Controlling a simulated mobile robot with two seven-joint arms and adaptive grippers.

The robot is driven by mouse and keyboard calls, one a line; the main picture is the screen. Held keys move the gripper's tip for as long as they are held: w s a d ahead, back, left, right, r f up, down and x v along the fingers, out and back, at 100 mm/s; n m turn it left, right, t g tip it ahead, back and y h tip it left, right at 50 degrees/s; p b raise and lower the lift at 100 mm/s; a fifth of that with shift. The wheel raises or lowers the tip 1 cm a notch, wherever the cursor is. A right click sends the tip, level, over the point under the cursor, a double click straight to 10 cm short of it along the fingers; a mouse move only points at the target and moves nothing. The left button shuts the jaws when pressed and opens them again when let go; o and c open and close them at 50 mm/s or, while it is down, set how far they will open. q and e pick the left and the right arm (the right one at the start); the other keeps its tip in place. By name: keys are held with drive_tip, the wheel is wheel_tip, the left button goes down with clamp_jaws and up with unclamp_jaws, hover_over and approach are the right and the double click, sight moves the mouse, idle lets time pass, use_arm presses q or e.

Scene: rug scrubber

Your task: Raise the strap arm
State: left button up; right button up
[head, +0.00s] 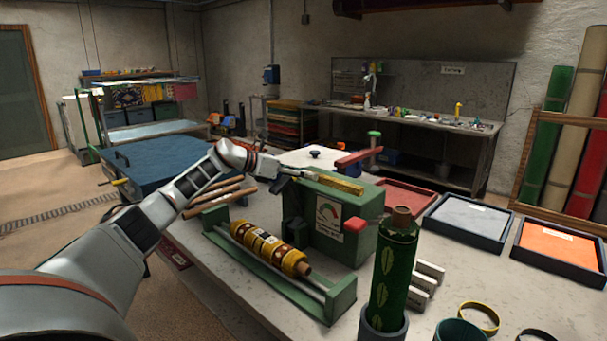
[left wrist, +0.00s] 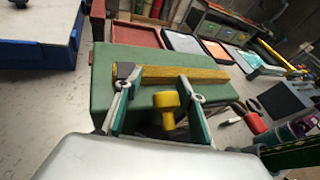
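A green machine box (head: 362,205) with a dial stands on the table, a long yellow bar (head: 340,184) along its top. I take this bar for the strap arm, but cannot be sure; it lies flat. It also shows in the left wrist view (left wrist: 185,75). My left gripper (head: 286,174) is at the box's left upper edge. In the left wrist view, its fingers (left wrist: 162,100) are apart, with a yellow T-shaped knob (left wrist: 167,104) between them. Neither finger visibly presses on the knob. My right gripper is not in view.
A yellow patterned roll (head: 268,249) lies in a green cradle in front of the box. A green roll (head: 393,265) stands at the right front. A red bar (head: 358,157) is behind the box. Shallow trays (head: 468,222) line the right side.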

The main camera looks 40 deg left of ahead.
use_arm(q)
drive_tip(key=v, duration=1.2)
drive_tip(key=shift+f, duration=0.1)
